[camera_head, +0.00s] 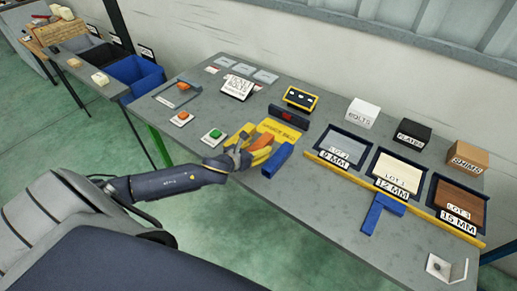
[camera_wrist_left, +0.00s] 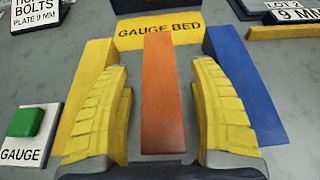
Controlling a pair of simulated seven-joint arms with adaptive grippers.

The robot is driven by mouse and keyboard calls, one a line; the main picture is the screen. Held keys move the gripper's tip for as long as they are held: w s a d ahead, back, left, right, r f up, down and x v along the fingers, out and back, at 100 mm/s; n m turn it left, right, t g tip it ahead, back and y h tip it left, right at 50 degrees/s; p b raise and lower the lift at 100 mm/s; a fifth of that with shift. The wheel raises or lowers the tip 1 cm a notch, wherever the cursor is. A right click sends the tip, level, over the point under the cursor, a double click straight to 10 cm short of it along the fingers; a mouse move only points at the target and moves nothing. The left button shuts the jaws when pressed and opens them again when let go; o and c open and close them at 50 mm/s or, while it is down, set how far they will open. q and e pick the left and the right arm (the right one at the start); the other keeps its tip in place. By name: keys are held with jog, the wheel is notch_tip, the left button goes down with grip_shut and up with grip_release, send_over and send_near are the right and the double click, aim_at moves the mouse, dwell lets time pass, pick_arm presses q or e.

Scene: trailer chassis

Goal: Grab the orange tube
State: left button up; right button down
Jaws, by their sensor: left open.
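My left gripper (camera_wrist_left: 163,78) is open, with one yellow finger on each side of the tube and a visible gap on both sides. In the head view my left gripper (camera_head: 255,148) reaches over the bed. I cannot tell how far the fingertips are above the table. My right gripper is not in view.
A yellow rule (camera_head: 395,197) and lot trays, such as the 9 mm tray (camera_head: 359,146), lie to the right. A blue square (camera_head: 382,208) lies in front of them. The table's front middle is clear.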

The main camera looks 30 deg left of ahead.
pick_arm(q)
jog(key=shift+w+f, duration=0.25)
jog(key=shift+w, duration=0.3)
grip_shut()
